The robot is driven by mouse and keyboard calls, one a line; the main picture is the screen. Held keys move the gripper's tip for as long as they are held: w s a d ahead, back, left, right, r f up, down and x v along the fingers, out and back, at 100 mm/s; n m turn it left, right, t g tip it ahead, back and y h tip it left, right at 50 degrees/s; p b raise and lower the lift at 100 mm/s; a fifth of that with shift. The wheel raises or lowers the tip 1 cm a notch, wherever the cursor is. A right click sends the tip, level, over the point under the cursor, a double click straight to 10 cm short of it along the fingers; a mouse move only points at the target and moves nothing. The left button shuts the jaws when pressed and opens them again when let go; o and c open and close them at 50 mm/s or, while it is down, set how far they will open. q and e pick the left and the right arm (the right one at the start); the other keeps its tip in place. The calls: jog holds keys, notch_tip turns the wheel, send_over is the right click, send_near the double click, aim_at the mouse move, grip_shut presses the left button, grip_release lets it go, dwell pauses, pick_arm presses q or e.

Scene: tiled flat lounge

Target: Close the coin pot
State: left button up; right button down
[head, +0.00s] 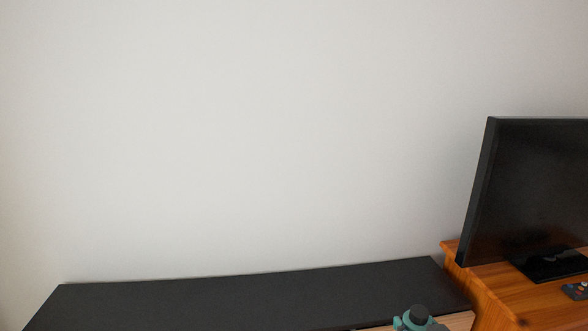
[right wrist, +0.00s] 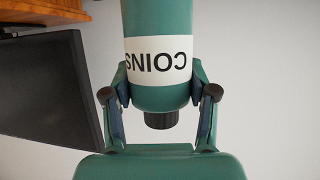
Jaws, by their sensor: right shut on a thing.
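The coin pot (right wrist: 160,22) is a green round pot with a white label (right wrist: 158,62) reading COINS, upside down in the right wrist view. Its far end runs out of the top of the picture. A dark knob (right wrist: 161,120) sits at its near end; I cannot make out a lid seam. My right gripper (right wrist: 159,78) is shut on the pot, with one finger on each side near the label and the knob towards the palm. A teal and dark part shows at the bottom edge of the head view, mostly cut off. My left gripper is not in view.
A black flat surface (head: 250,296) runs along the pale wall (head: 250,130). A television (head: 530,190) stands on an orange wooden cabinet (head: 490,290) at the right. It also shows in the right wrist view (right wrist: 45,90). The visible black surface is clear.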

jog(key=w+a+f+p, duration=0.1)
jog(key=a+f, duration=0.1)
jog(key=f, duration=0.4)
jog(key=w+a+f+p, duration=0.1)
jog(key=a+f, duration=0.2)
jog(key=f, duration=0.3)
jog(key=shift+w+f, duration=0.3)
jog(key=shift+f, duration=0.1)
jog(key=s+a+f+n+g+y, duration=0.1)
jog(key=s+a+n+y, duration=0.3)
jog(key=a, duration=0.3)
jog(key=s+a+n+g+y, duration=0.2)
jog(key=s+a+n+y, duration=0.2)
jog(key=a, duration=0.4)
jog(key=shift+s+f+y, duration=0.4)
jog(key=shift+s+y, duration=0.1)
jog(key=shift+s, duration=0.05)
jog(key=shift+d, duration=0.1)
